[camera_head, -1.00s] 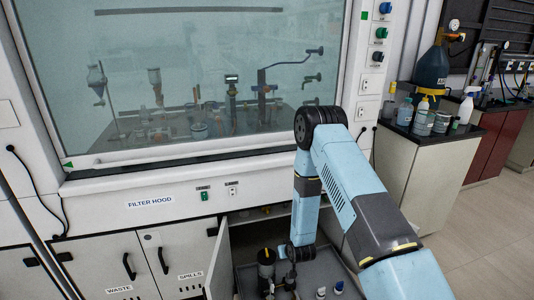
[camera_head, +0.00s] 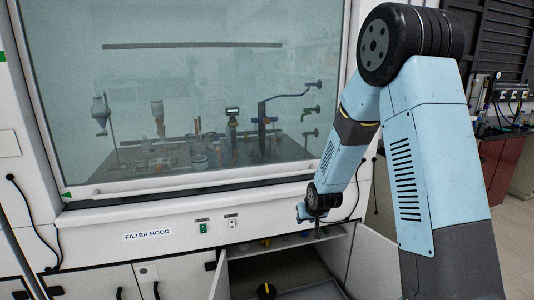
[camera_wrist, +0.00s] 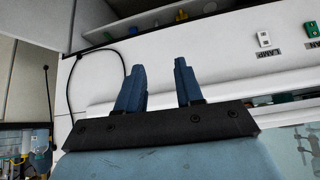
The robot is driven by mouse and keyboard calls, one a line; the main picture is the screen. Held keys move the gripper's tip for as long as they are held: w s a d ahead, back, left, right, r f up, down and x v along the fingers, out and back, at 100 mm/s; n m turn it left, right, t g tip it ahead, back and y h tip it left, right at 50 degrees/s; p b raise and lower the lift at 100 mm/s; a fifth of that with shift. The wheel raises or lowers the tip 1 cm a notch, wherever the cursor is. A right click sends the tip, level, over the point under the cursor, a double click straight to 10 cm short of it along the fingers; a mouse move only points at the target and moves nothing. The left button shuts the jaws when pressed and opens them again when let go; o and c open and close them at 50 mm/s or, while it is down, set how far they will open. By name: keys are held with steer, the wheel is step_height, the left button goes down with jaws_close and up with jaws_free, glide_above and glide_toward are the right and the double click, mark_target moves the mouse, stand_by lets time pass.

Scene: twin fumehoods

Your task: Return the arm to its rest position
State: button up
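My light blue arm (camera_head: 430,160) rises on the right in the head view, with its black elbow joint near the top edge. The forearm slants down and left to the wrist, which hangs in front of the filter hood's lower panel. My gripper (camera_wrist: 159,66) shows in the wrist view as two dark blue fingers set apart, with nothing between them. In the head view the fingers are too small to make out.
The filter hood (camera_head: 270,187) has its glass sash down, with glassware behind it. Below, a cabinet door (camera_head: 220,278) stands open beside the compartment, where a black-and-yellow item (camera_head: 266,291) sits. The wrist is close to the hood front and the shelf edge.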

steer(key=w+d+r+v, duration=0.1)
steer(key=w+d+v, duration=0.1)
steer(key=v, duration=1.2)
steer(key=s+d+r, duration=0.2)
steer(key=s+r, duration=0.3)
steer(key=s, duration=0.5)
steer(key=s+d+r+m+g+h, duration=0.1)
steer(key=s+r, duration=0.4)
steer(key=s, duration=0.5)
steer(key=s+d+r+m, duration=0.1)
steer(key=s+d+r, duration=0.2)
steer(key=s+r, duration=0.3)
steer(key=s, duration=0.4)
steer(key=shift+g, duration=0.3)
